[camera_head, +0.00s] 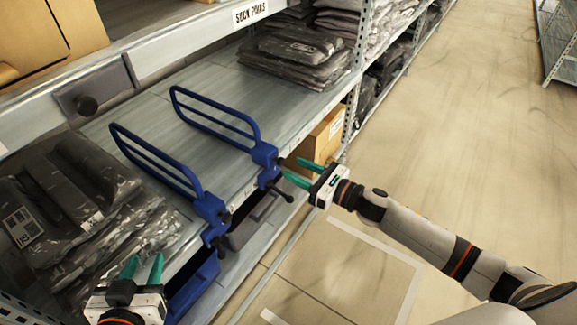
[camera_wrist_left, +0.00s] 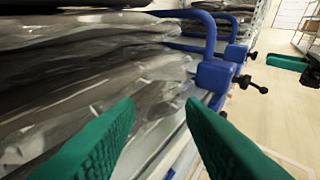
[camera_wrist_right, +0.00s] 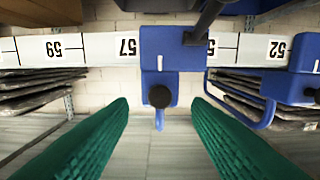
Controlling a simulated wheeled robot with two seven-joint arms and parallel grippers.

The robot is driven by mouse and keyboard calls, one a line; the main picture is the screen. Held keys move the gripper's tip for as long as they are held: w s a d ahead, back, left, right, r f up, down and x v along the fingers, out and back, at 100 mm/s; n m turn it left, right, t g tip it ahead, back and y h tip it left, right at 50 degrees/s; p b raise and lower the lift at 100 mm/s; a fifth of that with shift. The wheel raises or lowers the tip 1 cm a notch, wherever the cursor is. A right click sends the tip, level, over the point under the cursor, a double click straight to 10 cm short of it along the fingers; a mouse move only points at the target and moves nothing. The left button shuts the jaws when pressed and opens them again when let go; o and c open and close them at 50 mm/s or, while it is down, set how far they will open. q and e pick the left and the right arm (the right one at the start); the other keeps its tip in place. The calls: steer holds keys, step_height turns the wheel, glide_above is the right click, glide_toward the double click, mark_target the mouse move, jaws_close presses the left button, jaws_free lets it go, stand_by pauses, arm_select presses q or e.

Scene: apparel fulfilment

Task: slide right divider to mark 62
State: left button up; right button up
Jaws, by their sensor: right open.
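Two blue dividers stand on the shelf in the head view: the right divider (camera_head: 265,153) and the left divider (camera_head: 208,208). My open right gripper (camera_head: 292,168) is at the right divider's front clamp, holding nothing. In the right wrist view, which is upside down, that clamp (camera_wrist_right: 159,60) and its black knob (camera_wrist_right: 160,96) sit centred between my spread fingers. My left gripper (camera_head: 142,266) is open and empty at lower left.
Bagged dark garments (camera_head: 90,205) are stacked left of the left divider, close to my left gripper. More bags (camera_head: 295,52) lie beyond the right divider, with bare shelf (camera_head: 165,105) between. A cardboard box (camera_head: 322,137) sits below. The aisle floor at right is clear.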

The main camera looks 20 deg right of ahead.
mark_target(283, 163)
steer(key=shift+x, duration=1.7)
jaws_close()
